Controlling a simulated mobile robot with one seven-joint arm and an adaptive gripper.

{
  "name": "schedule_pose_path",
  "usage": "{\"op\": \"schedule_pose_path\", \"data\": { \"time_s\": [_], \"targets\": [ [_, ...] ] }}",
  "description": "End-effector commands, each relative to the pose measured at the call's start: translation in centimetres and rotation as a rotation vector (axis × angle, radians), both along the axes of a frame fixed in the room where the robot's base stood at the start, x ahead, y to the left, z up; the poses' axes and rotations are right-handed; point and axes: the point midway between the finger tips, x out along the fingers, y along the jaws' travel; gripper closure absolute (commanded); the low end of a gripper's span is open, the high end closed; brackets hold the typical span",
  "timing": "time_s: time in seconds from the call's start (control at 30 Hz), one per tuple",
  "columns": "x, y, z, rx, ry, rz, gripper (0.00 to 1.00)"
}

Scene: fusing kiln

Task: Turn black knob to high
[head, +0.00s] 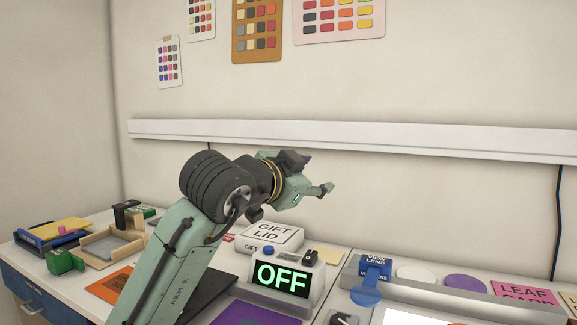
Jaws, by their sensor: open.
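A small control box with a green lit "OFF" display (282,278) stands on the table in the lower middle of the head view. A small black knob (310,256) sits at the right of its top, beside a blue button (268,250). The knob's exact setting is too small to read. Another dark part (343,319) with a pale mark shows at the bottom edge, partly cut off. My gripper (318,174) is open and empty, in the air above and behind the box, pointing right. It touches nothing.
Behind the box lies a "GIFT LID" box (271,234). To the right are a blue "VIEW LENS" piece (375,268), a white disc (416,274) and a purple disc (466,284). A white rail (400,141) runs along the wall.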

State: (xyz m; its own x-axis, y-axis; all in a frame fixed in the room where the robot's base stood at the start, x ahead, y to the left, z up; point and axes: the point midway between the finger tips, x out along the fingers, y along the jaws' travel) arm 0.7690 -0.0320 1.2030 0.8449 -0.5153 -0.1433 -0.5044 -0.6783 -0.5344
Motion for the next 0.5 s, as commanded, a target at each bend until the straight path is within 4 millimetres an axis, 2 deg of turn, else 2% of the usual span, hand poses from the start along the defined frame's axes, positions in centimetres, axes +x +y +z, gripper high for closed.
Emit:
{"op": "schedule_pose_path", "data": {
  "time_s": [0.2, 0.5],
  "targets": [
    [-0.4, 1.2, 1.9, -0.061, -0.081, 0.021, 0.5],
    [-0.5, 1.7, 2.6, -0.079, -0.107, 0.031, 0.5]
  ]
}}
